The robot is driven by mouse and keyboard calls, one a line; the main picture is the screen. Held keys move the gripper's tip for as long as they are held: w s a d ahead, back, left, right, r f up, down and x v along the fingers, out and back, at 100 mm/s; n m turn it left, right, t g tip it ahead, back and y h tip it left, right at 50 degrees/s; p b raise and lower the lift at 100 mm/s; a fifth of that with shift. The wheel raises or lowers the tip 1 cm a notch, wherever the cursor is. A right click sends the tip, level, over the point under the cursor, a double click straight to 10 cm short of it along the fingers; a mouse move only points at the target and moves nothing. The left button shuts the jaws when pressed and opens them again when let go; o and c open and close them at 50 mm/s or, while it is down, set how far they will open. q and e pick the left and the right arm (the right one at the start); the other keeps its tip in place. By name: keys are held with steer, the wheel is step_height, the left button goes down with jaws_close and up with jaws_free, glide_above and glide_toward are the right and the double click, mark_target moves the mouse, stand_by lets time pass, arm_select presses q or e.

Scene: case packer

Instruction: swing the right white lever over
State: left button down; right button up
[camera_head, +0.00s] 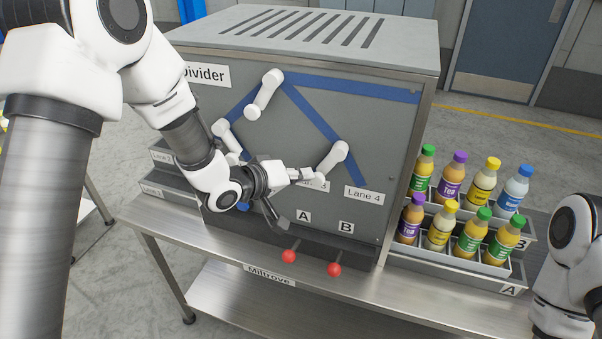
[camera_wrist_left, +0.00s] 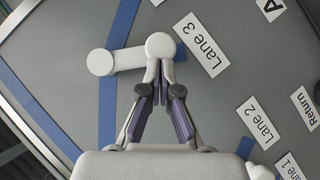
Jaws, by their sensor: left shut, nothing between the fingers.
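The right white lever (camera_head: 331,160) is on the grey divider panel, with its upper end on the blue line and its lower end slanting down-left beside the Lane 3 label. In the left wrist view the lever (camera_wrist_left: 130,54) lies across the blue stripe. My left gripper (camera_head: 308,175) is shut and empty, its tips at the lever's lower end. In the left wrist view the fingertips (camera_wrist_left: 159,64) meet just at that rounded end and appear to touch it; exact contact is hard to tell. My right gripper is out of view.
A top white lever (camera_head: 264,94) and a left white lever (camera_head: 226,134), partly behind my arm, are on the same panel. Two red-knobbed handles (camera_head: 289,256) (camera_head: 334,269) stick out below. Bottles (camera_head: 452,178) stand in trays at right.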

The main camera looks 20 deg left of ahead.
arm_select(q)
steer(key=shift+d+f, duration=0.15)
steer(key=shift+f, duration=0.1)
steer(key=shift+s+d+f+n+t+h+b, duration=0.1)
steer(key=shift+d+f+n+t+h+b, duration=0.4)
steer(key=shift+f+n+h+b, duration=0.45)
steer(key=shift+d+f+n+t+h+b, duration=0.2)
steer(key=shift+d+n+t+h+b, duration=0.25)
steer(key=shift+d+n+b, duration=0.35)
steer(key=shift+d+f+n+t+h+b, duration=0.15)
steer(key=shift+d+n+t+h+b, duration=0.35)
steer(key=shift+d+n, duration=0.4)
steer(key=shift+d+f+n+t+h+b, duration=0.2)
steer(key=shift+d+n+t+h+b, duration=0.2)
steer(key=shift+d+n+b, duration=0.4)
steer(key=shift+d, duration=0.1)
